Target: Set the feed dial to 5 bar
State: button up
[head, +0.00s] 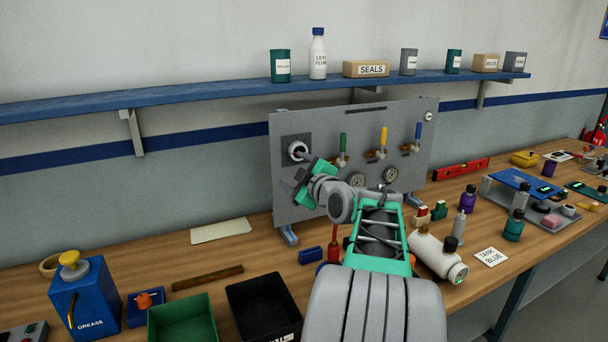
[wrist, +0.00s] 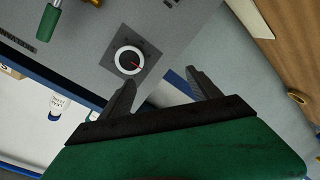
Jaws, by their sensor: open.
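The feed dial (head: 297,150) is a round knob with a pale ring on a dark square plate, at the upper left of the grey panel (head: 290,118). It also shows in the wrist view (wrist: 130,60), where a red pointer aims to the lower right of the picture. Its scale is too small to read. My gripper (head: 288,192) is in front of the panel's left part, below the dial in the picture. In the wrist view, the fingers of my gripper (wrist: 160,79) are apart with nothing between them, and the dial lies beyond the left fingertip.
Green, yellow and blue valve handles (head: 383,138) and gauges (head: 391,175) sit on the panel right of the dial. A shelf (head: 200,93) runs above. Bins, a blue grease box (head: 85,298) and a white tank (head: 430,252) crowd the bench.

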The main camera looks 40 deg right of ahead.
jog(key=s+d+r+t+h, duration=0.1)
jog(key=s+d, duration=0.1)
jog(key=d, duration=0.3)
jog(key=p+x, duration=0.2)
jog(key=x, duration=0.5)
jog(key=shift+w+r+n+p, duration=0.3)
jog(key=shift+w+p, duration=0.05)
jog(key=shift+p, duration=0.05)
jog(key=shift+a, duration=0.1)
jog(key=shift+c, duration=0.3)
jog(key=c, duration=1.3)
jog(key=shift+f+b, duration=0.1)
jog(key=shift+b, duration=0.35)
